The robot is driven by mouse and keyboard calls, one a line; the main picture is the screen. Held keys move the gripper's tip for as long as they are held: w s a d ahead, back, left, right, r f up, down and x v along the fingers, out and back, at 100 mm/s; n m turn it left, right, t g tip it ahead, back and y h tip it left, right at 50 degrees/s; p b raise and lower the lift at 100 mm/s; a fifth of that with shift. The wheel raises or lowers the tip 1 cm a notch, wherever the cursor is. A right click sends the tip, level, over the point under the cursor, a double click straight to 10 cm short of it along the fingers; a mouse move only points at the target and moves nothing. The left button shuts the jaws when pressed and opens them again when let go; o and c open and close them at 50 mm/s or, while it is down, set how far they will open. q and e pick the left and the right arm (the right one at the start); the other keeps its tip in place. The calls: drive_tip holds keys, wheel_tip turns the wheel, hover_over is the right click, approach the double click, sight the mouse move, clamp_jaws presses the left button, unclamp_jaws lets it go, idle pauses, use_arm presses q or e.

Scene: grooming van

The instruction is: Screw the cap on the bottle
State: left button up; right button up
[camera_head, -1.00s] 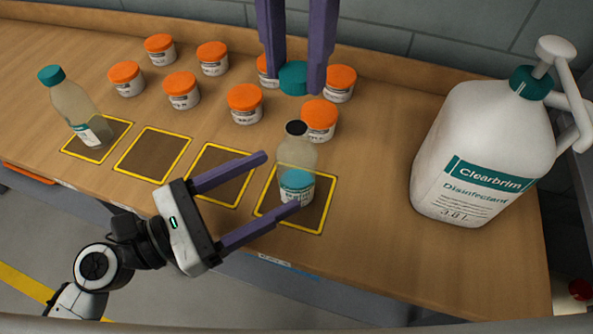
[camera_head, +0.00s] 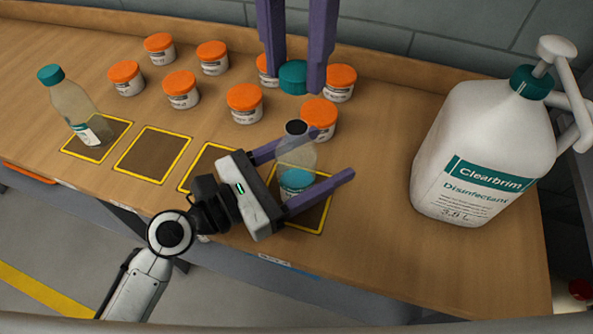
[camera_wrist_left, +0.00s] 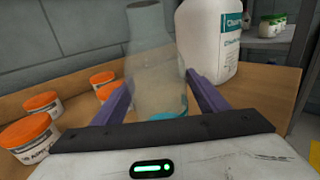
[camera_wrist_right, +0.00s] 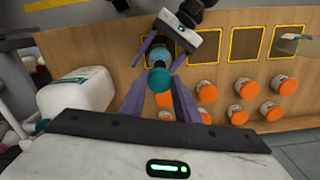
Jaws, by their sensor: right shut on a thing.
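An open clear bottle (camera_head: 296,158) with a dark mouth and a teal band stands upright on the rightmost yellow-edged square (camera_head: 318,214). My left gripper (camera_head: 335,152) is open, with its fingers on either side of the bottle. The bottle also shows between those fingers in the left wrist view (camera_wrist_left: 155,75). My right gripper (camera_head: 294,84) is shut on a teal cap (camera_head: 293,76), held behind and above the bottle in the head view. The cap also shows between the right fingers in the right wrist view (camera_wrist_right: 158,80).
A capped bottle (camera_head: 72,108) stands on the leftmost square. Several orange-lidded jars (camera_head: 244,103) stand behind the squares, one (camera_head: 319,118) close behind the open bottle. A large white disinfectant jug (camera_head: 485,150) stands at right. Two middle squares (camera_head: 152,155) look empty.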

use_arm(q)
drive_tip(key=c, duration=1.4)
drive_tip(key=shift+c, duration=0.3)
use_arm(e)
hover_over(296, 129)
drive_tip(key=shift+f, duration=2.55)
drive_tip(key=shift+f, duration=0.1)
drive_tip(key=shift+f, duration=0.75)
drive_tip(key=shift+f, duration=0.6)
